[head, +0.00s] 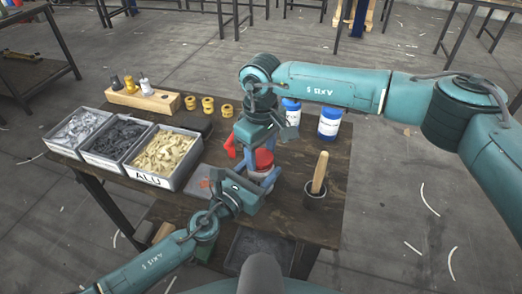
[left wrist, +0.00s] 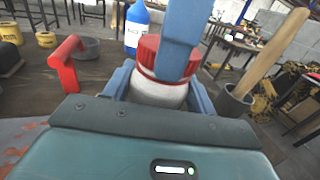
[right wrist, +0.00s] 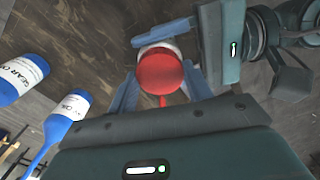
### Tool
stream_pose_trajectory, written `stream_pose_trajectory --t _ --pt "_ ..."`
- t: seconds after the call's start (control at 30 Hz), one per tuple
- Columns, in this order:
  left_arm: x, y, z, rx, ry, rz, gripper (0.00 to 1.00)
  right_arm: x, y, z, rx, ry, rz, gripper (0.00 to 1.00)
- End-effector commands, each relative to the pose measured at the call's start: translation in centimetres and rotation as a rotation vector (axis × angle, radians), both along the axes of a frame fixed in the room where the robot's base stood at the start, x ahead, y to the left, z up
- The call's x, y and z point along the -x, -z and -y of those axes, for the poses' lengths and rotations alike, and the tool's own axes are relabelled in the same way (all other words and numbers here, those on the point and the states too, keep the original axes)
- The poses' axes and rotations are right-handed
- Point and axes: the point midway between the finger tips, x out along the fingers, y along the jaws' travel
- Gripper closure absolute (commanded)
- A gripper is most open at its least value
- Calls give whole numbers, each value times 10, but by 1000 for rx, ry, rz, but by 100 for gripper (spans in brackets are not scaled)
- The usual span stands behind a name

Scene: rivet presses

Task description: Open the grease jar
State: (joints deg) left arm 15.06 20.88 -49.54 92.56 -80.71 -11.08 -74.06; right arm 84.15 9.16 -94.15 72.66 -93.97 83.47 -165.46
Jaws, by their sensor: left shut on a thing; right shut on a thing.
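The grease jar has a red lid (head: 264,159) and a white body (left wrist: 158,92). It is upright near the middle of the table. My left gripper (left wrist: 158,88) is shut around the white body from the near side, low down. My right gripper (right wrist: 160,82) comes from above and is shut on the red lid, which also shows in the right wrist view (right wrist: 160,70). One right finger covers part of the lid in the left wrist view. The lid sits on the body, with no clear gap visible. The jar's bottom is hidden by my left gripper.
A red handle (left wrist: 67,66) stands close left of the jar. Blue bottles (head: 329,123) are behind right; a dark pot with a wooden-handled tool (head: 318,175) is right. Bins of parts (head: 163,158), a wooden block (head: 143,98) and yellow rings (head: 208,104) are left. The front right tabletop is clear.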

Motion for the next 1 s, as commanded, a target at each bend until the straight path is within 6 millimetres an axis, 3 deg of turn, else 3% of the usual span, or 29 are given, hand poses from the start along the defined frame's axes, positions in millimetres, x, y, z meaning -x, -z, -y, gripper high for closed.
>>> stream_pose_trajectory --t 1.0 --pt "0 0 0 -1 0 -1 100 0 -22 0 0 2 0 77"
